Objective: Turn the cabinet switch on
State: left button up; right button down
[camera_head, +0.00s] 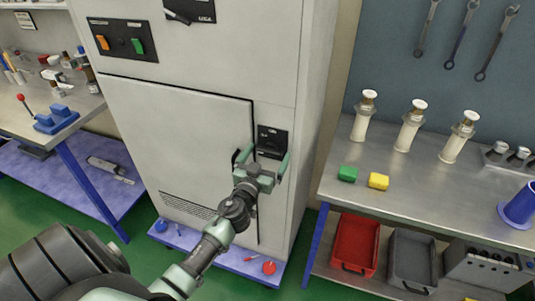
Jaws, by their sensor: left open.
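The tall light-grey cabinet (190,130) stands in the middle. A black panel (122,39) at its upper left carries an orange switch (102,42) and a green switch (138,46). A small black plate (272,141) sits on the cabinet front beside the door's right edge; its details are too small to read. My left gripper (262,159) is open and empty, with its fingers apart just below and around the black plate. I cannot tell whether it touches the plate or cabinet. My right gripper is out of view.
A red bin (355,243) and a grey bin (412,262) sit below. Another bench with tools stands left. Green floor shows between.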

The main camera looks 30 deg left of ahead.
pick_arm(q)
jog(key=c, duration=1.4)
jog(key=shift+o, duration=0.2)
jog(key=shift+m, duration=0.5)
jog(key=shift+m+b, duration=0.3)
jog(key=shift+m, duration=0.7)
jog(key=m, duration=0.5)
jog(key=shift+f+b, duration=0.1)
jog(key=shift+b, duration=0.25)
jog(key=m, duration=0.5)
jog(key=shift+m, duration=2.4)
jog(key=shift+f+m, duration=0.1)
jog(key=shift+m, duration=0.2)
